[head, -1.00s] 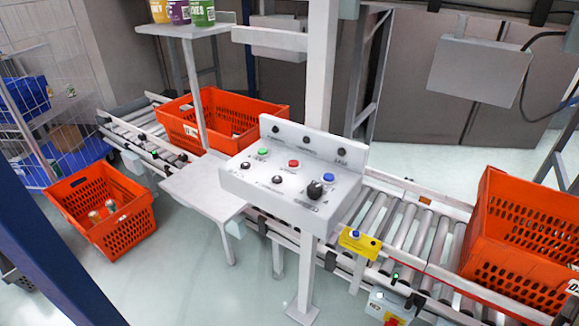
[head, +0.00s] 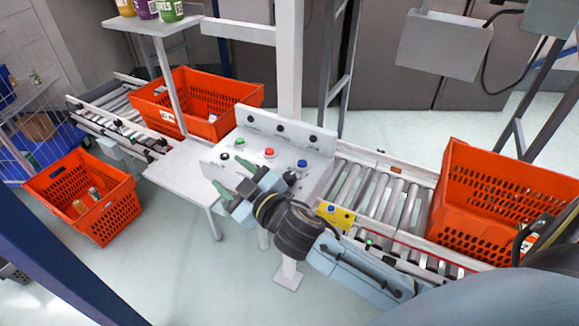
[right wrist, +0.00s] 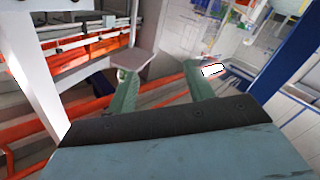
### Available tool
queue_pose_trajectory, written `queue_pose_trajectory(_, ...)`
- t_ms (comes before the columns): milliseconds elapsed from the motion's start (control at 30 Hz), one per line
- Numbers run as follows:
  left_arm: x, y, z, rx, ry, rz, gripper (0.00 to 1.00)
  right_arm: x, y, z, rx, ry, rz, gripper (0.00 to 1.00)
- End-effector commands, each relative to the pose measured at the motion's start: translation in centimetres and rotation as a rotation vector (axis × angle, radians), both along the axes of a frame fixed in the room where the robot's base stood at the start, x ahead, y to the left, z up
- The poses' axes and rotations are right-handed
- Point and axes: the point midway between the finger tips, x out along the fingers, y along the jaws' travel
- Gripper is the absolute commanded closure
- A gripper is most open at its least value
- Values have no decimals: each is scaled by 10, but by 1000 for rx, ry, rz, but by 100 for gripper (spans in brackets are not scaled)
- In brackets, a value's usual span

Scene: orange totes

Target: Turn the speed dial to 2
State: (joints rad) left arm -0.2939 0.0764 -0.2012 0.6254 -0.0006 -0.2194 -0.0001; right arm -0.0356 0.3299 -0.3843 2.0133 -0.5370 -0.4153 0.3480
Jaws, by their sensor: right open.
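The white control panel (head: 258,118) stands in the middle of the head view, with green, red and blue buttons on it. The speed dial (head: 291,178) is a black knob below the blue button (head: 302,163), partly covered by my right arm. Its setting cannot be read. My right gripper (head: 232,178) has two green fingers, open and empty, over the left front part of the panel, left of the dial. The fingers also show apart in the right wrist view (right wrist: 157,72). The dial is not identifiable there. My left gripper is out of view.
A yellow button box (head: 334,215) sits on the roller conveyor (head: 385,195) right of the panel. Orange totes stand at right (head: 500,185), back left (head: 235,92) and on the floor at left (head: 110,215). A grey shelf (head: 185,172) adjoins the panel's left.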

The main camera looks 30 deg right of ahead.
Motion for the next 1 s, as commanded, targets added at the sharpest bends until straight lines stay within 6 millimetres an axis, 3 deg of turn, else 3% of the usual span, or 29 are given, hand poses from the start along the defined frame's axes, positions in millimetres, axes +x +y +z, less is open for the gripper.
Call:
queue_pose_trajectory(33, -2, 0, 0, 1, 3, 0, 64, 9, 13, 27, -30, -106, 71, 48)
queue_pose_trajectory(100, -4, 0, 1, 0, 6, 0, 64, 14, 35, 60, -74, -246, 188, 48)
queue_pose_trajectory(233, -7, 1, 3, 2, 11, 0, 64, 6, 84, 111, -211, -492, 476, 48)
queue_pose_trajectory(367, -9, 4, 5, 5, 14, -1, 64, -16, 122, 125, -418, -637, 817, 48)
queue_pose_trajectory(500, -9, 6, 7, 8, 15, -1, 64, -33, 129, 103, -709, -629, 1172, 48)
queue_pose_trajectory(567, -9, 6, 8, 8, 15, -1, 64, -35, 118, 89, -851, -567, 1305, 48)
queue_pose_trajectory(633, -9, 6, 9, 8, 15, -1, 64, -32, 93, 71, -1024, -448, 1437, 48)
queue_pose_trajectory(733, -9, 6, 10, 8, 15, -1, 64, -21, 40, 54, -1256, -203, 1562, 48)
queue_pose_trajectory(900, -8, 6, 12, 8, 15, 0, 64, -6, -59, 58, -1532, 267, 1600, 48)
queue_pose_trajectory(1000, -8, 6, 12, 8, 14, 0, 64, -3, -101, 69, -1610, 478, 1567, 48)
